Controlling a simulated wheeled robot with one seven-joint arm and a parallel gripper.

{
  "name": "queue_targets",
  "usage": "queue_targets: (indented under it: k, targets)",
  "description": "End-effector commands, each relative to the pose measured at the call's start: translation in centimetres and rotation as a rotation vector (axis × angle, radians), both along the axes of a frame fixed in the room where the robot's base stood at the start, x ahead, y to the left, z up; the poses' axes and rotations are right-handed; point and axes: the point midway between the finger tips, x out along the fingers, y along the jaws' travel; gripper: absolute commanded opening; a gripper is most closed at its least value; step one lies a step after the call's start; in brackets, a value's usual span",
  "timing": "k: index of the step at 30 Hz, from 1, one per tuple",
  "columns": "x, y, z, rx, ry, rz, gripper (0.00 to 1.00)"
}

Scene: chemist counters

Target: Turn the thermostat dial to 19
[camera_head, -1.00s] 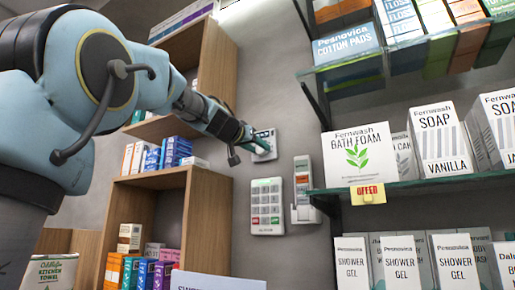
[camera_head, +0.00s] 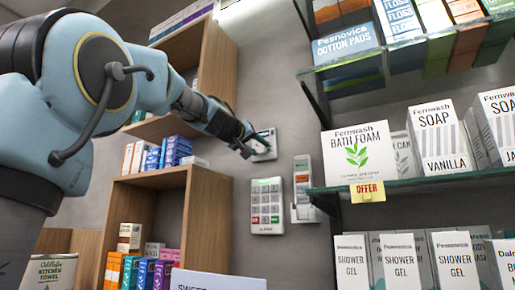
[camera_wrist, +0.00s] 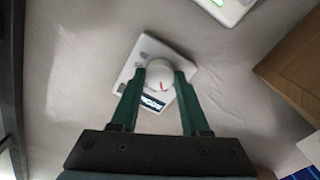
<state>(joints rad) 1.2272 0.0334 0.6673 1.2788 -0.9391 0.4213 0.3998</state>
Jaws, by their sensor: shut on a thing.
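The thermostat is a white wall plate (camera_head: 265,145), partly hidden behind my gripper in the head view. In the wrist view its plate (camera_wrist: 132,72) looks tilted, with a small dark display (camera_wrist: 153,103). The round white dial (camera_wrist: 159,72) has a red mark near its lower middle. My gripper (camera_wrist: 160,80) has its two green fingers on either side of the dial, shut on it. It also shows in the head view (camera_head: 250,146) against the thermostat. The display's digits are too blurred to read.
A keypad panel (camera_head: 267,205) is on the wall below the thermostat, with a handset-like device (camera_head: 303,188) to its right. Wooden shelves (camera_head: 207,218) stand at left. Glass shelves (camera_head: 420,183) with boxed goods are at right.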

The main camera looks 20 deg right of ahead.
Motion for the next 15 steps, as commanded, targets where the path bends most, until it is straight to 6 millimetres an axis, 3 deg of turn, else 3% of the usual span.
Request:
queue_targets:
  k: [15]
  targets:
    - [0.12, 0.16, 0.11, -0.308, 0.383, 0.004, 0.00]
